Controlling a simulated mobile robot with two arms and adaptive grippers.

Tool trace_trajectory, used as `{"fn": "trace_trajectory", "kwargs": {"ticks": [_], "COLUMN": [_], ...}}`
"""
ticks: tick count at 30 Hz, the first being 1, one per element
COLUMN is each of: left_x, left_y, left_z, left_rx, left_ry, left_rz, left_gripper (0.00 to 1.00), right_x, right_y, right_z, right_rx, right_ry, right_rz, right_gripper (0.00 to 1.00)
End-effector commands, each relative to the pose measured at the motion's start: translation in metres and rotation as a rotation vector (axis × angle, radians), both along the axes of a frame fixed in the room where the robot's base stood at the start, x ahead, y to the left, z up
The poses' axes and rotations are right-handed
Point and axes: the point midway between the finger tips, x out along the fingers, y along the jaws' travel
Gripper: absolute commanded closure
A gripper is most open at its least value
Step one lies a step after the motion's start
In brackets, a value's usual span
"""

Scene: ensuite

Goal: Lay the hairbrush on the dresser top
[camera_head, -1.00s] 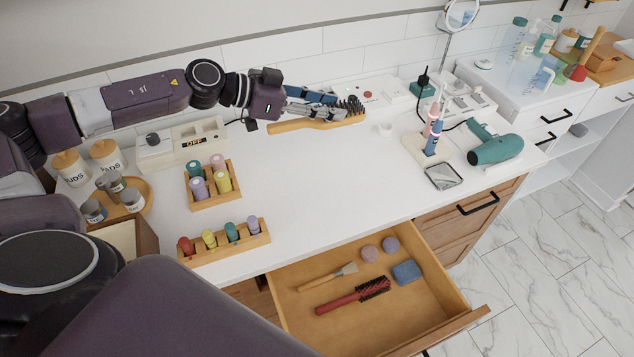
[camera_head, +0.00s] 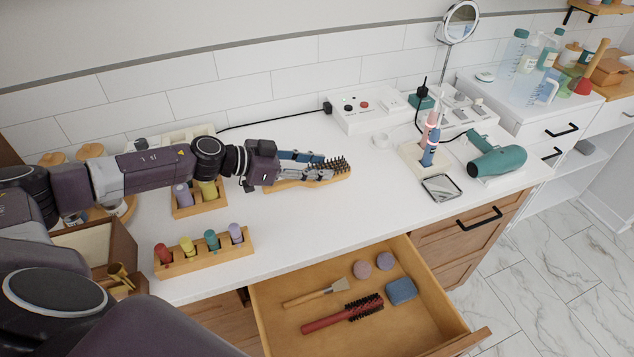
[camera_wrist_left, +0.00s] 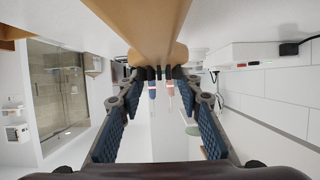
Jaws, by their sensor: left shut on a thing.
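The hairbrush (camera_head: 336,172) has a light wooden body and dark bristles. My left gripper (camera_head: 318,166) is shut on it over the dresser top (camera_head: 330,215). The bristles face up and to the back in the head view. In the left wrist view the brush's wooden body (camera_wrist_left: 150,22) runs from the top edge down between the two blue-padded fingers. I cannot tell whether the brush touches the dresser top or hangs just above it. My right gripper is not in view.
An open drawer (camera_head: 275,325) in front holds a red round brush (camera_head: 345,314) and other items. Bottle racks (camera_head: 205,253) stand left. A hair dryer (camera_head: 497,161), toothbrush stand (camera_head: 424,161) and small mirror (camera_head: 441,188) stand right. The middle of the top is clear.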

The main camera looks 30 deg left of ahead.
Motion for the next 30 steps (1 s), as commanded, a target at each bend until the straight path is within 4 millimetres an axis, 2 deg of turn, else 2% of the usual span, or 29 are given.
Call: {"fn": "trace_trajectory", "kwargs": {"ticks": [9,16,21,22,26,30], "left_x": [0.0,0.0,0.0,0.0,0.0,0.0], "left_y": [-0.001,0.0,0.0,0.0,0.0,0.0], "left_z": [-0.041,-0.042,-0.046,-0.046,-0.046,-0.046], "left_rx": [-0.004,-0.001,-0.002,-0.001,-0.002,-0.002], "left_ry": [0.004,0.0,0.0,0.001,0.001,0.001], "left_rz": [0.0,0.0,0.001,0.001,0.0,0.0], "left_gripper": [1.0,1.0,1.0,0.66,0.51,0.5], "right_x": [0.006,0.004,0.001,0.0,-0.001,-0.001], "right_y": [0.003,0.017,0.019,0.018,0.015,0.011], "right_z": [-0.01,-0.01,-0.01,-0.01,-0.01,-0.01], "right_rx": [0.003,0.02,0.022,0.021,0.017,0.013], "right_ry": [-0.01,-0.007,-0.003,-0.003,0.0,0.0], "right_rz": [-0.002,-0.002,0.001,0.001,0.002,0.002], "right_gripper": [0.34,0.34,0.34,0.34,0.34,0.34]}}
